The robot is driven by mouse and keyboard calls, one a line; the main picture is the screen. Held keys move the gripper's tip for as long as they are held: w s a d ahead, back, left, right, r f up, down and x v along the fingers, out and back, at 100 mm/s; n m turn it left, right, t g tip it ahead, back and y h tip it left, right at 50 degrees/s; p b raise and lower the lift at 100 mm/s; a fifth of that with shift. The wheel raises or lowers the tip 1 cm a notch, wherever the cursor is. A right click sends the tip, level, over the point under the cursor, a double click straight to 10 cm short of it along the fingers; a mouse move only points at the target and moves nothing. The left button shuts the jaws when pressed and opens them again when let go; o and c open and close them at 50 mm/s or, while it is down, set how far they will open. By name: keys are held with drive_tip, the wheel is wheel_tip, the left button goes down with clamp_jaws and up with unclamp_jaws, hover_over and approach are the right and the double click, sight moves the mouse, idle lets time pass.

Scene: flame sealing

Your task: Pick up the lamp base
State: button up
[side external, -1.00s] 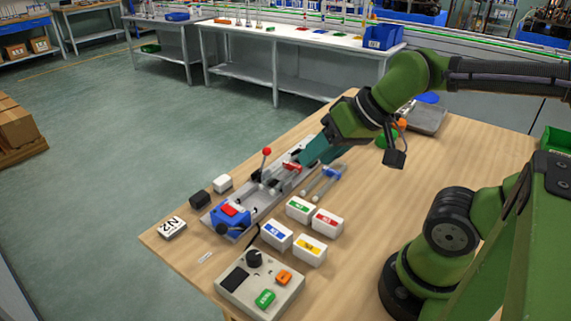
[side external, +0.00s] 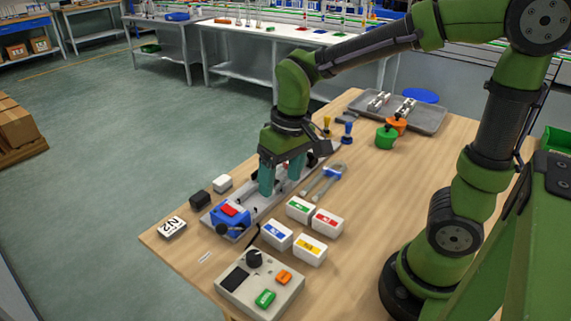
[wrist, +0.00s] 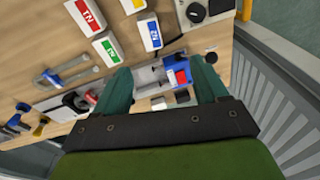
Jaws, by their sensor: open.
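No part is clearly marked as the lamp base, and I cannot tell which it is. My gripper (side external: 280,186) points down over the middle of a long grey rail fixture (side external: 253,207), with its two teal fingers apart. In the wrist view my gripper (wrist: 161,70) has nothing visibly clamped between its fingers. A grey part of the fixture (wrist: 150,74) shows between them. A blue block with a red top (side external: 230,213) sits on the fixture's near end; it also shows beside the right finger in the wrist view (wrist: 177,77). My gripper hides the fixture's middle.
Several labelled white boxes (side external: 301,208) and a control box (side external: 260,284) lie nearer. Small black (side external: 200,199) and white (side external: 222,183) blocks stand left of the fixture. Blue-grey tongs (side external: 324,180) lie right. A grey tray (side external: 425,115) and green and orange pots (side external: 386,136) stand behind.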

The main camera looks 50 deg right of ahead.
drive_tip(key=w+g, duration=0.1)
hover_over(276, 230)
drive_tip(key=shift+h, duration=0.4)
wheel_tip(276, 230, down, 11)
drive_tip(key=shift+s+a+f, duration=0.1)
drive_tip(key=shift+s+f, duration=0.05)
drive_tip(key=shift+f, duration=3)
drive_tip(key=shift+c, duration=0.3)
drive_tip(key=c, duration=1)
